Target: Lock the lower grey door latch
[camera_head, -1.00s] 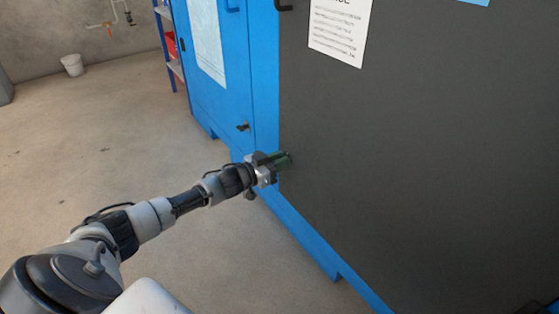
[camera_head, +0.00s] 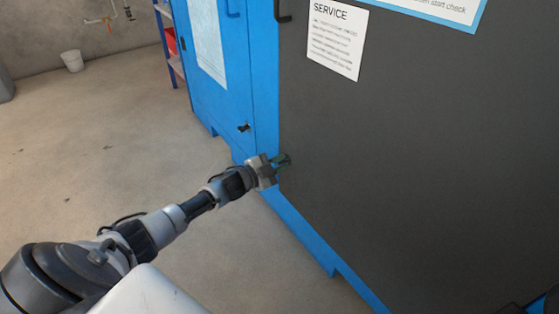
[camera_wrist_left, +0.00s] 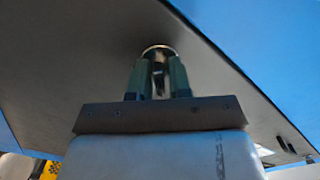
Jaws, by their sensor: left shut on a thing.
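The dark grey door (camera_head: 430,150) fills the right side of the head view. My left gripper (camera_head: 284,160) is at the door's lower left edge, shut on the lower latch. In the left wrist view the two green fingers (camera_wrist_left: 157,80) sit on either side of the latch (camera_wrist_left: 158,56), a round metal piece on the grey door panel (camera_wrist_left: 90,62). The fingers hide much of the latch in the head view, so its turn angle is hard to tell. My right gripper is not in view.
A blue cabinet side (camera_head: 215,70) with a small black latch (camera_head: 243,127) stands left of the grey door. A black handle (camera_head: 283,12) is higher on the grey door. A white bucket (camera_head: 72,62) stands far left. The floor (camera_head: 110,170) is clear.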

